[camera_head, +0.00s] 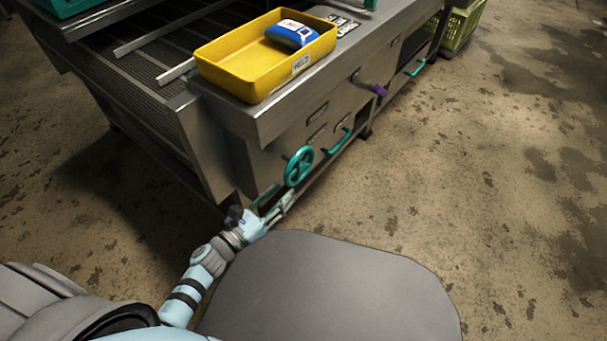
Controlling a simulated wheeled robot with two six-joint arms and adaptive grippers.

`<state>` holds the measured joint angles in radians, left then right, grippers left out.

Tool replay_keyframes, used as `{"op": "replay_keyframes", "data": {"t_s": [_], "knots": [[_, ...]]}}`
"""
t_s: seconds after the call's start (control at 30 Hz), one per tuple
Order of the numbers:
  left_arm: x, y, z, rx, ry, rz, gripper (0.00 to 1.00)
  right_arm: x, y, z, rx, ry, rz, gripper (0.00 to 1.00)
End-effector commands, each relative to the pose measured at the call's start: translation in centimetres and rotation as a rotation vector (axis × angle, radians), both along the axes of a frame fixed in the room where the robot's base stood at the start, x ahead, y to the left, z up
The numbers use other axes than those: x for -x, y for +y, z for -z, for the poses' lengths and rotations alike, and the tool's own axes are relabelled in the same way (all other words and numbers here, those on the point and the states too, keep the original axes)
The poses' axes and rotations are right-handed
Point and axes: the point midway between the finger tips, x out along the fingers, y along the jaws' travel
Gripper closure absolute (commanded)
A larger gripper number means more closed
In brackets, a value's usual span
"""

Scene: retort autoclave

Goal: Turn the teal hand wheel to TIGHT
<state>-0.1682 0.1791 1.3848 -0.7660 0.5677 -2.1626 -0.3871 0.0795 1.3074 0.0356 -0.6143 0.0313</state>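The teal hand wheel (299,166) is a spoked ring on the front panel of the steel machine, below the counter edge. My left gripper (286,202) reaches up from the lower left and is just below the wheel in the picture. Its fingers point toward the wheel, and no contact shows. No TIGHT marking is readable. My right gripper is not in view.
A yellow tray (225,81) holding a blue-and-white pack (291,34) stands on the counter. A purple handle (379,90) and teal bar handles (340,141) stick out along the front. A green crate (460,27) stands far back. Floor at right is clear.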

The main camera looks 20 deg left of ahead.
Motion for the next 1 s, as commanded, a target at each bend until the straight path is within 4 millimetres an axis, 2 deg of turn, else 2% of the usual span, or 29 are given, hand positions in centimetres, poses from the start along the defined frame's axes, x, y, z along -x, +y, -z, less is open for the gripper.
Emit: {"op": "replay_keyframes", "data": {"t_s": [0.2, 0.4, 0.57, 0.77, 0.8, 1.0], "knots": [[-4.7, -2.0, 0.1, 0.003, 0.000, -0.002, 0.67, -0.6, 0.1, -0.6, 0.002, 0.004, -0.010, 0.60], [-7.6, -3.3, 0.2, 0.004, 0.003, -0.005, 0.67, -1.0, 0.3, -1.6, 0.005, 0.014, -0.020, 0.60], [-8.5, -3.6, 0.1, 0.004, 0.003, -0.004, 0.67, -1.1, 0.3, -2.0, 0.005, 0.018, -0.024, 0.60], [-8.5, -3.7, 0.1, 0.004, 0.004, -0.004, 0.67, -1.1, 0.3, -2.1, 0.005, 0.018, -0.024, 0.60], [-8.5, -3.7, 0.1, 0.004, 0.004, -0.004, 0.69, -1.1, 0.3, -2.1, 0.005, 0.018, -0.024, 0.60], [-8.5, -3.7, 0.1, 0.004, 0.005, -0.005, 1.00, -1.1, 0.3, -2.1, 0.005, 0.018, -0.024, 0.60]]}}
